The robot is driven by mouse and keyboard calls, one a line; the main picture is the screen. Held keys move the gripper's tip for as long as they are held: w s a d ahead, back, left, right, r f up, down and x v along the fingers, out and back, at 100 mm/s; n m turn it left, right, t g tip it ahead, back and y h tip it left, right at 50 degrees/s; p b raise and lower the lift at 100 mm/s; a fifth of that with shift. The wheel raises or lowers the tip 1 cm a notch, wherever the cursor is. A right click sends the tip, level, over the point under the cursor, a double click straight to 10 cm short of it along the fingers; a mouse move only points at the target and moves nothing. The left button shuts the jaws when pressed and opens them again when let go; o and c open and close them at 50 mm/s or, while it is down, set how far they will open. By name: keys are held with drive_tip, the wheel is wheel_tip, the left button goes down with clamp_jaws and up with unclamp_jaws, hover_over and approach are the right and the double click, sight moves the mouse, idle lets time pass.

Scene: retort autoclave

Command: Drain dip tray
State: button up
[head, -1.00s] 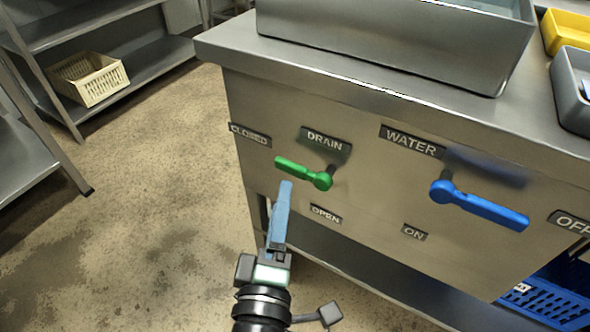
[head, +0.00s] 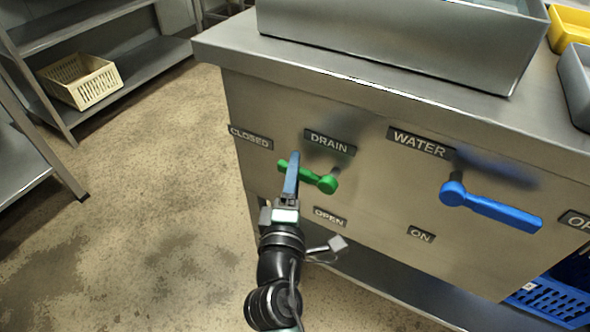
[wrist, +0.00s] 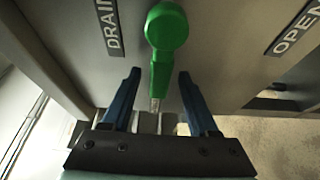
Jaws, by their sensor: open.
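The green drain handle (head: 318,180) is on the steel front panel under the DRAIN label (head: 329,143). It points left, toward the CLOSED label (head: 251,137); the OPEN label (head: 329,217) is below it. My gripper (head: 292,165) is at the handle's left end, and its fingers hide part of the lever. In the wrist view, my gripper (wrist: 158,85) is open, with one blue finger on each side of the green handle (wrist: 163,50). Gaps show between the fingers and the lever. The steel dip tray (head: 390,45) stands on the counter, its inside mostly out of view.
A blue water handle (head: 490,206) is to the right on the same panel, pointing toward OFF. A blue crate (head: 545,300) sits low at the right. Shelves with a cream basket (head: 80,82) stand at the left. The floor between is clear.

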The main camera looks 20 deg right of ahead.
drive_tip(key=shift+w+d, duration=0.3)
drive_tip(key=shift+w, duration=0.2)
clamp_jaws()
idle(1.2)
